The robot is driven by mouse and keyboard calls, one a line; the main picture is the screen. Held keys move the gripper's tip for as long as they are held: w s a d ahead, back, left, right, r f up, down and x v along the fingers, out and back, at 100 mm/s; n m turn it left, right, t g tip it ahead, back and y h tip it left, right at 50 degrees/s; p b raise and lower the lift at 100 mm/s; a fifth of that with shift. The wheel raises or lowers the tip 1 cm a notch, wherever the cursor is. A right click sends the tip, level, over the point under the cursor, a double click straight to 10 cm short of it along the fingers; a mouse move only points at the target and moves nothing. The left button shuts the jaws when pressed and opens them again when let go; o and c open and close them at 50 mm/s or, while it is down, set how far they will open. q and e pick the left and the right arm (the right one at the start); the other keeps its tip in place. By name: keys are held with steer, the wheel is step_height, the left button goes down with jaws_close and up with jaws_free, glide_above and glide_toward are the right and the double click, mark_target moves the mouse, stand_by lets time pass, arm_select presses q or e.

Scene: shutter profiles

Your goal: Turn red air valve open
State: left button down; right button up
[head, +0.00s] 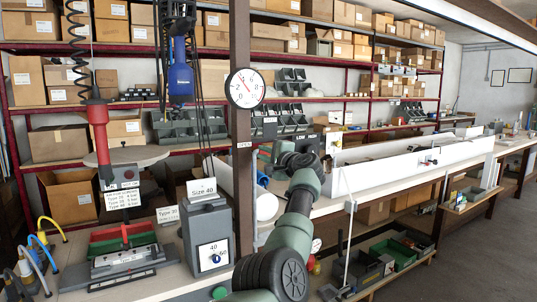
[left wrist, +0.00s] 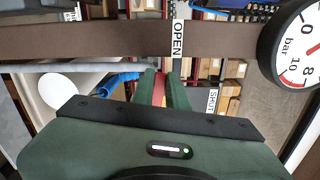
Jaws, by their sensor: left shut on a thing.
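The red valve handle (left wrist: 160,88) shows in the left wrist view as a narrow red strip between the two green fingers of my left gripper (left wrist: 162,80). The fingers are shut on it, and they cover much of it. An OPEN label (left wrist: 178,38) is just beyond the fingertips, and a SHUT label (left wrist: 212,101) is to their right. In the head view my left gripper (head: 265,153) is beside the brown post (head: 241,190), partly hidden. My right gripper is not in view.
A round pressure gauge (head: 245,88) is on the post; it also shows in the left wrist view (left wrist: 297,45). A grey size-setting box (head: 207,235) and a clamp fixture (head: 124,258) stand on the bench at left. A long white profile (head: 410,165) lies along the bench at right.

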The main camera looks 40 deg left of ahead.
arm_select(q)
steer(key=shift+f+n+b, duration=0.4)
steer(key=shift+f+n, duration=0.25)
steer(key=shift+n, duration=0.35)
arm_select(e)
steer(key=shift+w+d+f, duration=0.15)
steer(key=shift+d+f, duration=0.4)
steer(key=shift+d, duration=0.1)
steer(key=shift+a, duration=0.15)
arm_select(q)
steer(key=c, duration=1.4)
jaws_free()
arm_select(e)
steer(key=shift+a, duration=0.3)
arm_select(q)
steer(key=shift+r, duration=0.1)
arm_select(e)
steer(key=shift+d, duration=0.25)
arm_select(q)
steer(key=shift+r, duration=0.1)
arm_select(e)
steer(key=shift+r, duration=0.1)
